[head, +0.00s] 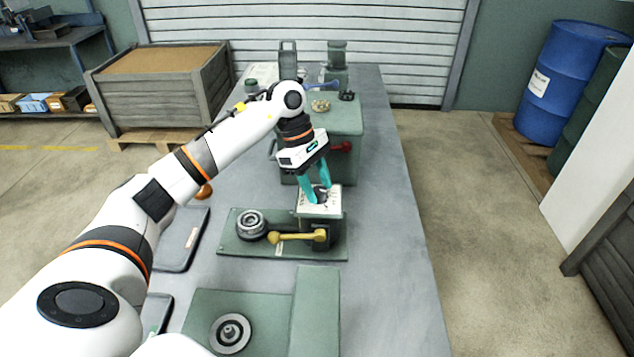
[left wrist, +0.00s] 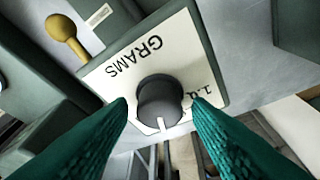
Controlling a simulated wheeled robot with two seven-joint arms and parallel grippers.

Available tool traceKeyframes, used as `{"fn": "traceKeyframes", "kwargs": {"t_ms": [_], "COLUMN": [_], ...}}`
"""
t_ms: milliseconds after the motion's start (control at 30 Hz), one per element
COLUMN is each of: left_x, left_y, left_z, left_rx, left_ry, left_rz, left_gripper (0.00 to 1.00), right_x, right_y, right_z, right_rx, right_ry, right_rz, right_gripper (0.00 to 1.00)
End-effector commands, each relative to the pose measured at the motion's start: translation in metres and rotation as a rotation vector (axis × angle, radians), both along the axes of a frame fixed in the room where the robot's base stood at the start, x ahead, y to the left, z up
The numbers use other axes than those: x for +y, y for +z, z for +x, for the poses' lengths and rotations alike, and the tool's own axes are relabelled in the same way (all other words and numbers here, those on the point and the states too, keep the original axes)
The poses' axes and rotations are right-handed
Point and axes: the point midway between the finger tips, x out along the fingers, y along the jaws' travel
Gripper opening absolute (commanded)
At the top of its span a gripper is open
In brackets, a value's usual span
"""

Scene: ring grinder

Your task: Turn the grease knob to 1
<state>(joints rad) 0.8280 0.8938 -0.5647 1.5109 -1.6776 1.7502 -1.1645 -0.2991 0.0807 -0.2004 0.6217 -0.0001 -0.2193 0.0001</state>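The grease knob is a dark round knob (left wrist: 160,98) with a white pointer line, on a cream dial plate (left wrist: 125,72) marked "GRAMS". In the left wrist view its pointer is toward the bottom of the picture; a partly hidden number shows near the right finger. In the head view the dial plate (head: 318,208) tops a small green box on the bench. My left gripper (head: 320,192) is over the plate, its teal fingers either side of the knob. In the left wrist view the gripper (left wrist: 160,104) is open, with gaps beside the knob. My right gripper is not in view.
A yellow-handled lever (head: 298,237) and a metal ring part (head: 251,224) sit on the green base before the dial. A red handle (head: 341,147) is on the green block behind. A green fixture with a disc (head: 231,333) stands nearer. The bench's right side is clear.

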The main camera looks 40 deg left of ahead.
Motion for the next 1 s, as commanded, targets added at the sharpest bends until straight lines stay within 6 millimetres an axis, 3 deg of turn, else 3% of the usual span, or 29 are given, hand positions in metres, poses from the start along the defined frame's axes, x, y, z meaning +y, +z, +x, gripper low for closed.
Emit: {"fn": "traceKeyframes", "kwargs": {"t_ms": [33,233,567,1000], "left_x": [0.000,0.000,0.001,0.000], "left_y": [0.000,0.000,-0.001,-0.002], "left_z": [0.000,0.000,-0.001,-0.003], "left_rx": [0.000,0.000,-0.001,-0.004], "left_ry": [0.000,0.000,0.055,0.392], "left_rz": [0.000,0.000,0.002,0.002], "left_gripper": [0.37,0.07,0.07,0.07], "right_x": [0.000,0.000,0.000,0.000], "right_y": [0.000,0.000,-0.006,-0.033], "right_z": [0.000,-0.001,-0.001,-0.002], "right_rx": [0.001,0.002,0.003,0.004], "right_ry": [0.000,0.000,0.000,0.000], "right_rz": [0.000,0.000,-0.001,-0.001], "right_gripper": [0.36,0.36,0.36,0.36]}}
